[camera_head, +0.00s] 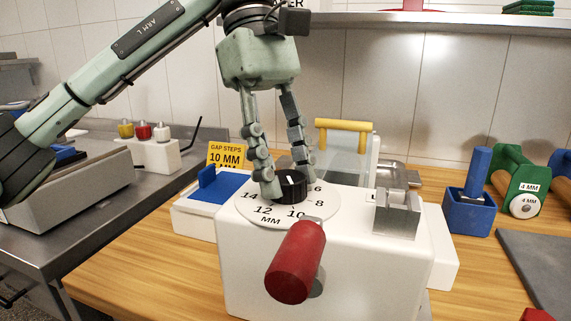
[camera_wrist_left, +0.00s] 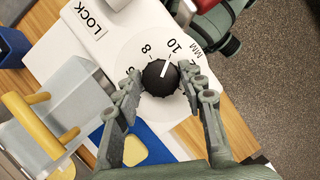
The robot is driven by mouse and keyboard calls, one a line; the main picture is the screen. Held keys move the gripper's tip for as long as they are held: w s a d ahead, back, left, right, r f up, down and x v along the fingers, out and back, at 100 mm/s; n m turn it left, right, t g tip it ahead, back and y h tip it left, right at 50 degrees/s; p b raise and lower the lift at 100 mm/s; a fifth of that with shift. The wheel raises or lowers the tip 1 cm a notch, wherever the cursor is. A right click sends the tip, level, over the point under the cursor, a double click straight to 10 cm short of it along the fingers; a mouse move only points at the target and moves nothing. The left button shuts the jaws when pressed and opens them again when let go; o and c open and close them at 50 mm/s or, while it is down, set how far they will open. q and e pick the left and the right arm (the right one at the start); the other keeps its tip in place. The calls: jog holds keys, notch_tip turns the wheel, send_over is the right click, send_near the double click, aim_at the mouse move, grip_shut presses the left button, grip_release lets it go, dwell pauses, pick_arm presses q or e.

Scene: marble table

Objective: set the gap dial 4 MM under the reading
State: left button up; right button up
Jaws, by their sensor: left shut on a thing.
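The gap dial is a black round knob (camera_head: 291,187) with a white line on top, set on a white disc (camera_head: 243,205) marked 6, 8, 10, 12, 14 and MM. It stands on a white machine body (camera_head: 350,265). In the left wrist view the knob (camera_wrist_left: 158,79) has its white line pointing toward about 10. My left gripper (camera_head: 288,190) comes down from above with one finger on each side of the knob, shut on it; its fingers also show in the left wrist view (camera_wrist_left: 160,90). My right gripper is not in view.
A red handle (camera_head: 296,262) juts from the machine's front. A yellow-handled part (camera_head: 343,125) stands behind the dial. A LOCK label (camera_wrist_left: 90,19) shows beside the disc. On the right are a blue holder (camera_head: 470,212) and a green stand (camera_head: 513,180) labelled 4 MM.

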pick_arm(q)
jog(key=o, duration=1.2)
jog(key=shift+c, duration=0.2)
jog(key=v, duration=1.2)
